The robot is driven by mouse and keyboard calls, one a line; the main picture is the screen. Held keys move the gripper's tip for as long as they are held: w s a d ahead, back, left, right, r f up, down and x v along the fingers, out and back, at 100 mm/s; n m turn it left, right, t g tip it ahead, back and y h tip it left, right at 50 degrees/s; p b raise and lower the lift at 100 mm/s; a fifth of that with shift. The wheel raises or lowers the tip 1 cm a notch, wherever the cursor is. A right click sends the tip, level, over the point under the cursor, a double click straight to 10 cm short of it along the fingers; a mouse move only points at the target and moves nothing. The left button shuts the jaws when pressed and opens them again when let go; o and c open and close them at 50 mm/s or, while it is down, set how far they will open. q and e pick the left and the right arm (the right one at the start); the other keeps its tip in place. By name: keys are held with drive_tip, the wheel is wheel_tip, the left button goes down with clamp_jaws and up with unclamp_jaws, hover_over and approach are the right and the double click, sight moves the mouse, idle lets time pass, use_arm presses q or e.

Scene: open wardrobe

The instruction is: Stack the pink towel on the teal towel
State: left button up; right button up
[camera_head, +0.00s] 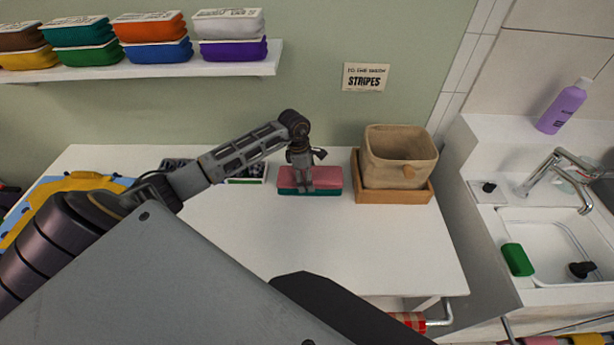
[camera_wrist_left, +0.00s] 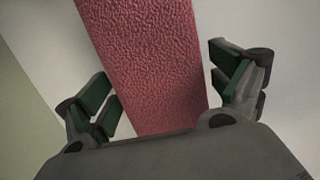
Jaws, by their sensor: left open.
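The pink towel (camera_head: 326,175) lies on top of the teal towel (camera_head: 292,191) on the white table, near its back edge. Their edges look roughly lined up. My left gripper (camera_head: 304,183) points down just over the pink towel. In the left wrist view the pink towel (camera_wrist_left: 150,60) fills the middle, and the left gripper's fingers (camera_wrist_left: 165,95) are spread on either side of it with gaps. The teal towel is hidden in the left wrist view. My right gripper is not in view.
A beige basket (camera_head: 400,158) on a wooden tray (camera_head: 395,196) stands close on the right. A dark-filled container (camera_head: 245,172) sits close on the left. A shelf (camera_head: 150,68) of folded towels hangs above. The table (camera_head: 360,240) is clear in front.

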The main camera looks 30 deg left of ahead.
use_arm(q)
drive_tip(key=shift+r, duration=0.15)
idle(0.5)
drive_tip(key=shift+r+p, duration=0.75)
drive_tip(key=shift+r, duration=0.5)
drive_tip(key=shift+r+p, duration=0.55)
drive_tip(key=shift+r, duration=0.45)
drive_tip(key=shift+r+p, duration=1.1)
drive_tip(key=shift+r, duration=1.05)
drive_tip(key=shift+f, duration=0.1)
